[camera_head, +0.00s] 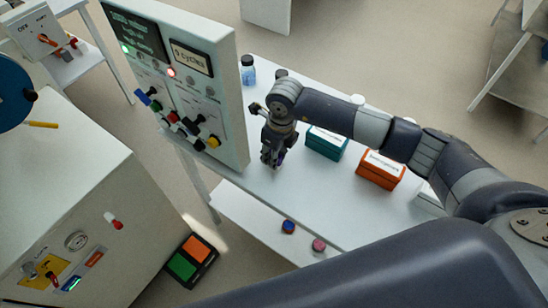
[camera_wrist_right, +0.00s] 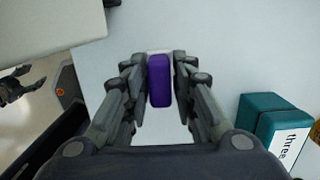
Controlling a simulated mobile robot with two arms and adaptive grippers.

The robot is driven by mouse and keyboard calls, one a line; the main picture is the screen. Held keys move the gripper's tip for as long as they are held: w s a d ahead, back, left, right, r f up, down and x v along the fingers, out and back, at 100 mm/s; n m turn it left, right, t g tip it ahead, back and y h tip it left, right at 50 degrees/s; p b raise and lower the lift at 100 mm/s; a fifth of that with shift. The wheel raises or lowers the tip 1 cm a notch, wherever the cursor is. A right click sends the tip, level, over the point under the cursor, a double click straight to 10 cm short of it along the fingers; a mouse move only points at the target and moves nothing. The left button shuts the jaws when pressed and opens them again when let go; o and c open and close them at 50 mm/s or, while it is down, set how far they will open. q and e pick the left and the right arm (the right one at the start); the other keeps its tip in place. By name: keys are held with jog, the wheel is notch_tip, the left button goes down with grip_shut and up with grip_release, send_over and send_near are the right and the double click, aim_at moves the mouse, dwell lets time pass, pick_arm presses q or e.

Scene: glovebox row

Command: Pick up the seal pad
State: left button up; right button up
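The seal pad, which I take to be the small purple block (camera_wrist_right: 159,80), sits between the two fingers of my right gripper (camera_wrist_right: 160,92) in the right wrist view. The fingers lie close against its two sides, so the gripper looks shut on it. In the head view my right gripper (camera_head: 271,162) points down over the white table (camera_head: 262,190), beside the panel, and mostly hides the purple block. Whether the block still touches the table is unclear.
An upright control panel (camera_head: 222,100) stands close left of the right gripper. A teal box (camera_head: 325,146) and an orange box (camera_head: 380,171) stand right of it, under my arm. Blue (camera_head: 288,227) and pink (camera_head: 319,245) round pieces lie in front.

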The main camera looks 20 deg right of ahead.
grip_shut()
pick_arm(q)
jog(key=shift+s, duration=0.3)
jog(key=shift+f, duration=0.15)
pick_arm(e)
jog(key=shift+r, duration=0.1)
jog(key=shift+r, duration=0.25)
notch_tip(320, 180, up, 2)
jog(key=shift+w+r+b, duration=0.1)
jog(key=shift+b, duration=0.85)
jog(key=s+b, duration=0.1)
jog(key=s, duration=0.4)
jog(key=s+r+b, duration=0.1)
jog(key=s+b, duration=0.1)
jog(key=s, duration=0.3)
jog(key=s+d+b, duration=0.1)
jog(key=s, duration=0.3)
jog(key=shift+s+d+r, duration=0.1)
jog(key=shift+s+r, duration=0.3)
pick_arm(q)
notch_tip(320, 180, down, 6)
jog(key=shift+w+f+b, duration=0.15)
jog(key=shift+w+b, duration=0.1)
jog(key=shift+b, duration=0.05)
pick_arm(e)
jog(key=shift+s+d+r, duration=0.1)
jog(key=shift+s+r, duration=0.05)
jog(key=shift+s, duration=0.55)
